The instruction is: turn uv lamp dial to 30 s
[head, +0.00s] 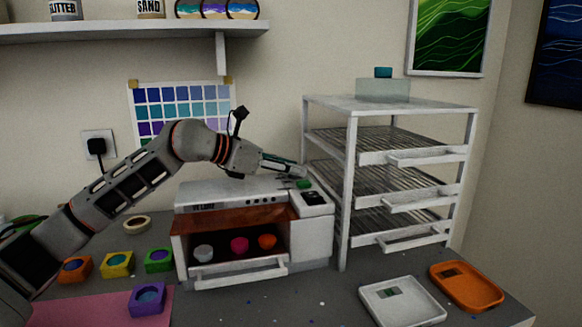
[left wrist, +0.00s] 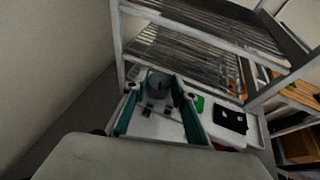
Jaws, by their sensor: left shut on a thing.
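The white UV lamp (head: 310,228) stands on the bench with its front chamber open. Its control panel, at the top right, carries a green button (head: 304,184) and a black display (head: 315,198). The grey dial (left wrist: 159,80) shows between my teal fingers in the left wrist view. My left gripper (head: 296,169) reaches over the lamp from the left and is shut on the dial. The dial is mostly hidden by the gripper in the head view. Its setting and the display's text are too small to read. My right gripper is not in view.
A white drying rack (head: 352,185) stands close to the lamp's right. Coloured moulds, including a purple one (head: 147,299), lie at left. Small cups, one pink (head: 240,244), sit in the lamp chamber.

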